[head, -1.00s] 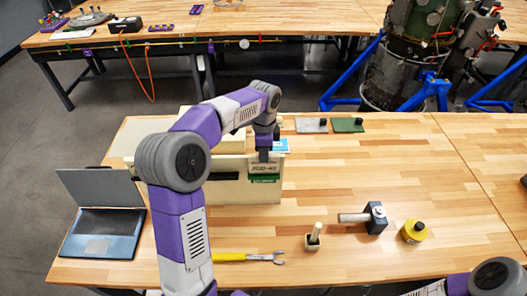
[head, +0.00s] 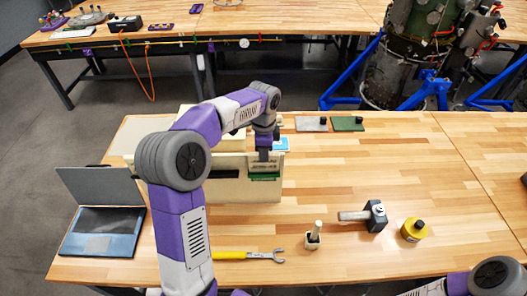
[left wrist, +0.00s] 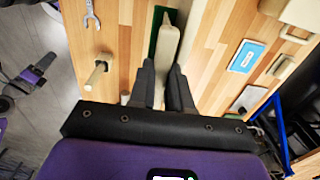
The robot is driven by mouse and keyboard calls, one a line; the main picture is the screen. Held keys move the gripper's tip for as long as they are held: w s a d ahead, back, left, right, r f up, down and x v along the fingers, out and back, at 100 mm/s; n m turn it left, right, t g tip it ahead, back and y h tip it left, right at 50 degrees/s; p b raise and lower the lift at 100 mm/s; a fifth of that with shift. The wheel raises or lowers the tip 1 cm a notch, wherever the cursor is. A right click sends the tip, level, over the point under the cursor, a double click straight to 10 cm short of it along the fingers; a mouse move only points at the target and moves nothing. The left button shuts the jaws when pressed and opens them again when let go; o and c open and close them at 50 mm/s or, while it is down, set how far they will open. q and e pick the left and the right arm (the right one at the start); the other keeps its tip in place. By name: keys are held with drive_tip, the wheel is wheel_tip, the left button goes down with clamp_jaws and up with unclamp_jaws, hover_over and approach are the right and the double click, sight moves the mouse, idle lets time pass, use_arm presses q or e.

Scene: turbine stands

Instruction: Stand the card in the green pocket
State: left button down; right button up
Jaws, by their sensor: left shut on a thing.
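My left gripper (head: 264,157) is shut above the front of the beige rack (head: 225,190), fingers pointing down. My right gripper is out of view.
A laptop (head: 105,232) stands left of the rack. A wrench (head: 250,256), wooden peg block (head: 314,236), hammer-like tool (head: 372,217) and yellow cylinder (head: 413,230) lie in front. A blue card (head: 281,145) and flat plates (head: 348,124) are behind. The table's right part is clear.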

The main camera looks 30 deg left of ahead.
use_arm(q)
drive_tip(key=c, duration=1)
unclamp_jaws()
drive_tip(key=shift+s+f, duration=0.25)
drive_tip(key=shift+f, duration=0.3)
drive_tip(key=shift+c, duration=0.2)
drive_tip(key=shift+o, duration=0.3)
drive_tip(key=shift+r, duration=0.1)
drive_tip(key=shift+o, duration=0.8)
drive_tip(key=shift+w, duration=0.1)
drive_tip(key=shift+w, duration=0.1)
drive_tip(key=shift+r, duration=0.1)
